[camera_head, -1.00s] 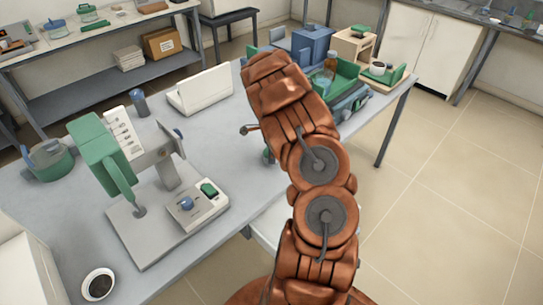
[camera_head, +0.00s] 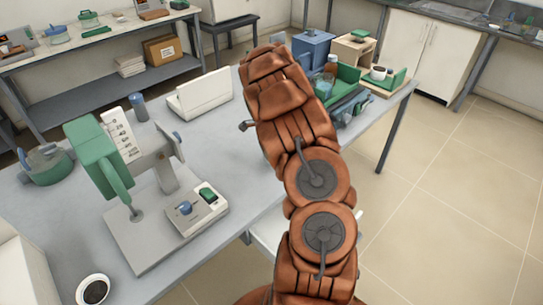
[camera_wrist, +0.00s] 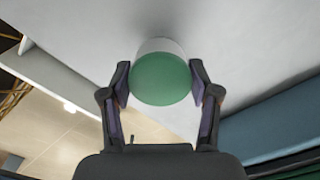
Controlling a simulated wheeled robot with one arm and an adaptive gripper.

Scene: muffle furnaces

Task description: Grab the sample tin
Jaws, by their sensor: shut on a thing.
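The sample tin (camera_wrist: 161,80) shows in the wrist view as a round green top with a pale body behind it. My gripper (camera_wrist: 161,88) has its two dark fingers closed against opposite sides of the tin. The tin sits centred between the fingertips, with a pale grey surface behind it. I cannot tell whether its base touches that surface. In the head view my arm hides the tin and the gripper.
On the grey table (camera_head: 215,135) stand a green-and-white stand device (camera_head: 98,155), a white open case (camera_head: 201,93) and a small white dish (camera_head: 92,289). A blue box (camera_head: 312,48), an amber bottle (camera_head: 331,66) and green trays crowd the far right end.

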